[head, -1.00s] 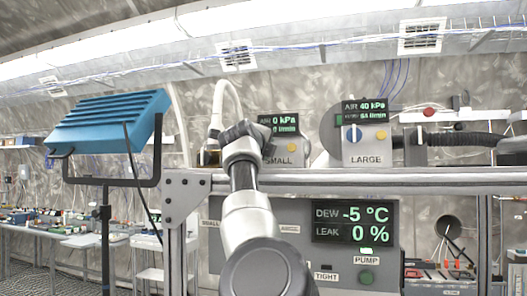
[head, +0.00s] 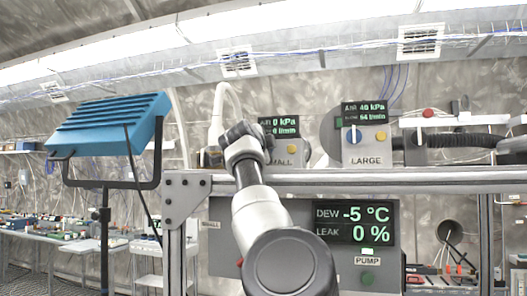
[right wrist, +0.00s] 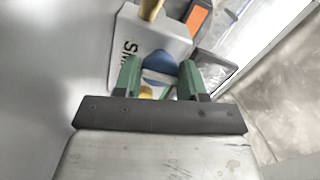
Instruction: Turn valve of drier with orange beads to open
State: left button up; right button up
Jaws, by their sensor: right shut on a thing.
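The drier marked SMALL (head: 291,152) stands on the shelf behind my right gripper (head: 243,140), which hides its front in the head view. In the right wrist view my right gripper (right wrist: 160,80) has its green fingers on both sides of a blue valve knob (right wrist: 158,61) on the SMALL drier's grey face (right wrist: 133,40), shut on it. An orange patch (right wrist: 199,18) in a dark frame shows beside that face. The SMALL display (head: 284,126) reads 0 kPa. My left gripper is not in view.
A steel rail (head: 350,181) runs below the driers. A panel (head: 352,222) below reads dew -5 °C and leak 0 %. A blue lamp (head: 110,122) on a stand is at the left. A white hose (head: 217,110) rises behind my gripper.

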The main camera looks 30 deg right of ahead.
jog(key=shift+w+a+f, duration=0.1)
jog(key=shift+f, duration=0.1)
jog(key=o, duration=0.9)
jog(key=shift+a+r, duration=0.1)
jog(key=shift+r, duration=0.05)
jog(key=shift+o, duration=0.2)
jog(key=shift+s+a+b, duration=0.15)
jog(key=shift+s+b, duration=0.1)
jog(key=shift+b, duration=0.15)
jog(key=b+v, duration=0.7)
jog(key=v, duration=0.2)
jog(key=shift+a, duration=0.25)
jog(key=shift+s+a+b, duration=0.3)
jog(key=shift+s+a, duration=0.05)
jog(key=shift+s, duration=0.05)
